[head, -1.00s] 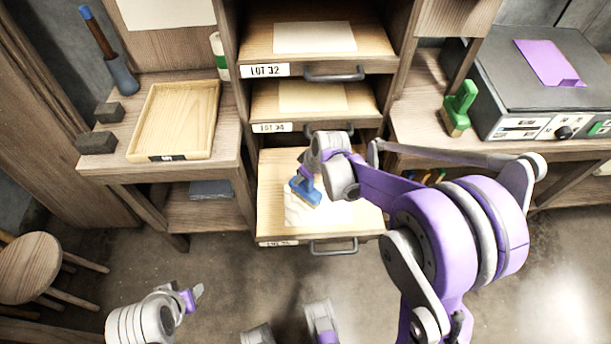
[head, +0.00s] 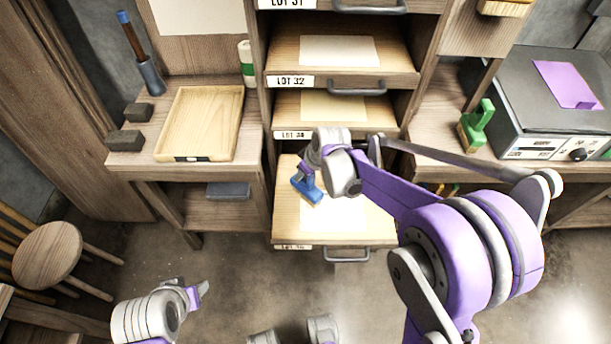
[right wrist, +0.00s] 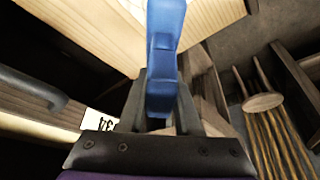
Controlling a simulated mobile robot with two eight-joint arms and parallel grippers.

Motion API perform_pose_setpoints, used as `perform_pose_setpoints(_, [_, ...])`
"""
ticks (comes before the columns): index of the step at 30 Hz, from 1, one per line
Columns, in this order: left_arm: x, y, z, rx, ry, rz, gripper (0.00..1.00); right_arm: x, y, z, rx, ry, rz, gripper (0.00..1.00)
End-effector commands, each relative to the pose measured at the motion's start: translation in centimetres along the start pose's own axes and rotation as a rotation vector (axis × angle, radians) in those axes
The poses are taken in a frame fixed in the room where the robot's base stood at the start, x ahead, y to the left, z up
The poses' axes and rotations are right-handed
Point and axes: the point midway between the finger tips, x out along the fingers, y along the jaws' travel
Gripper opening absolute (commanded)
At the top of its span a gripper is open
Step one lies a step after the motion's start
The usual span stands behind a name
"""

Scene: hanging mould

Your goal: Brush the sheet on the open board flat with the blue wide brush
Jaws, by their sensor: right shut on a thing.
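The blue wide brush (head: 308,190) is in my right gripper (head: 306,173), over the left part of the open board (head: 374,226). The right wrist view shows the brush handle (right wrist: 163,55) between the two dark fingers of the right gripper (right wrist: 162,105). The white sheet (head: 335,220) lies on the board, partly hidden by the brush and my arm, and its visible part looks smooth. I cannot tell whether the bristles touch it. My left gripper (head: 198,293) is low at the left, away from the board, holding nothing that I can see.
Boards with sheets sit in the rack above, including LOT 32 (head: 292,82). A wooden tray (head: 243,108) and dark blocks (head: 125,141) are on the left bench. A green brush (head: 476,124) stands beside a grey machine (head: 510,110) at right. A stool (head: 47,254) stands at left.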

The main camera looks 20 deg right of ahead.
Motion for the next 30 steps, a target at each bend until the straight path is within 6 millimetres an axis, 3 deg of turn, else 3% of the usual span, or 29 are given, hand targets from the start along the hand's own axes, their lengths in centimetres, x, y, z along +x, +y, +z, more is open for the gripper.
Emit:
perform_pose_setpoints(10, [-2.0, 0.0, -1.1, 0.000, 0.007, 0.000, 0.50, -2.6, -0.3, -1.8, 0.001, 0.001, 0.000, 0.00])
perform_pose_setpoints(30, [-2.0, 0.0, -1.1, 0.000, 0.007, 0.000, 0.50, -2.3, -0.1, -1.3, 0.036, -0.003, 0.014, 0.00])
